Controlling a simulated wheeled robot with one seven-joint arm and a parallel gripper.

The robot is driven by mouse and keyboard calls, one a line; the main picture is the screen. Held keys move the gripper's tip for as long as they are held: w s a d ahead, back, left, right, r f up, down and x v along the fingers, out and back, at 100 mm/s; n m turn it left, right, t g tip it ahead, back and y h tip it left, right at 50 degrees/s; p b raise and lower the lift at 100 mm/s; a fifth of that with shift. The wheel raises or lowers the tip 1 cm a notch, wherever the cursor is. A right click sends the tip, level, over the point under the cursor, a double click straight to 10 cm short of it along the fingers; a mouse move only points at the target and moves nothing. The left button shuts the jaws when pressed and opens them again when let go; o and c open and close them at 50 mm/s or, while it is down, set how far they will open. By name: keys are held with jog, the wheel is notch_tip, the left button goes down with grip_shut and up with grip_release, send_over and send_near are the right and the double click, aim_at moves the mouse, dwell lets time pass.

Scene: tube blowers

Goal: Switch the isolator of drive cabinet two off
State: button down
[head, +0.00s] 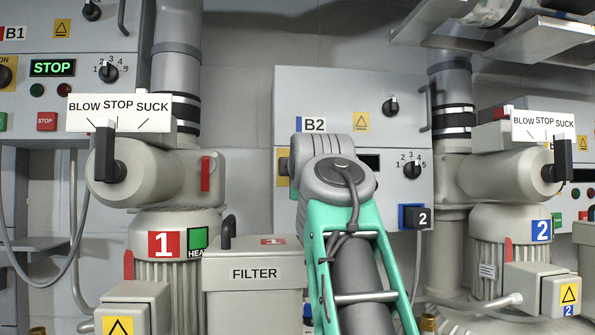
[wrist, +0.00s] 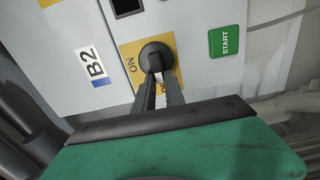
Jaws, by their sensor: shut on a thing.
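Drive cabinet two (head: 400,100) is the grey box labelled B2 in the middle of the head view; its B2 label also shows in the wrist view (wrist: 95,67). Its isolator (wrist: 156,54) is a round black rotary switch on a yellow plate (wrist: 128,52). The word ON shows on the plate, and a second word is mostly covered by my fingers. My gripper (wrist: 159,78) is shut on the isolator's handle. The handle's exact angle is hard to tell. In the head view my arm hides the gripper and most of the isolator.
A green START button (wrist: 225,41) is right of the isolator in the wrist view. Blower 1 (head: 150,170) stands left and blower 2 (head: 505,170) right of my arm, each with a black selector handle. A filter box (head: 254,295) stands low beside my arm.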

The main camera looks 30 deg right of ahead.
dwell(0.4)
jog(key=c, duration=1.4)
grip_release()
jog(key=b+v, duration=0.2)
jog(key=v, duration=0.6)
jog(key=shift+b, duration=0.3)
jog(key=shift+w+f, duration=0.1)
